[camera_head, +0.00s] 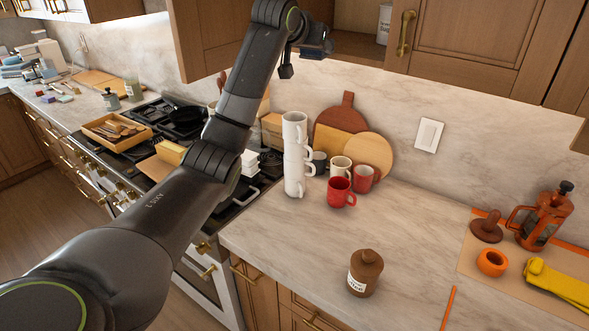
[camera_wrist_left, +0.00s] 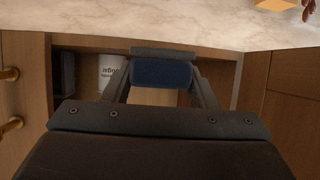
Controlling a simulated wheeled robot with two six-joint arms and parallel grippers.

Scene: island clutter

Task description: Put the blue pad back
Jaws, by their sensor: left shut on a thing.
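My left arm reaches up across the head view, and its gripper (camera_head: 312,47) is in front of an open upper cabinet (camera_head: 352,18). In the left wrist view, the gripper's fingers (camera_wrist_left: 162,92) are shut on the blue pad (camera_wrist_left: 162,73), a dark blue block held between the two fingertips. Behind the pad is the cabinet's open bay, with a white lettered canister (camera_wrist_left: 112,72) and a dark box (camera_wrist_left: 64,74). I cannot tell whether the pad touches a shelf. My right gripper is not in view.
The canister also shows in the head view (camera_head: 384,24). Below, a tall stack of white mugs (camera_head: 294,155), red mugs (camera_head: 341,192), round boards (camera_head: 368,153) and a brown jar (camera_head: 365,273) stand on the marble counter. A closed cabinet door (camera_head: 480,40) borders the opening on the right.

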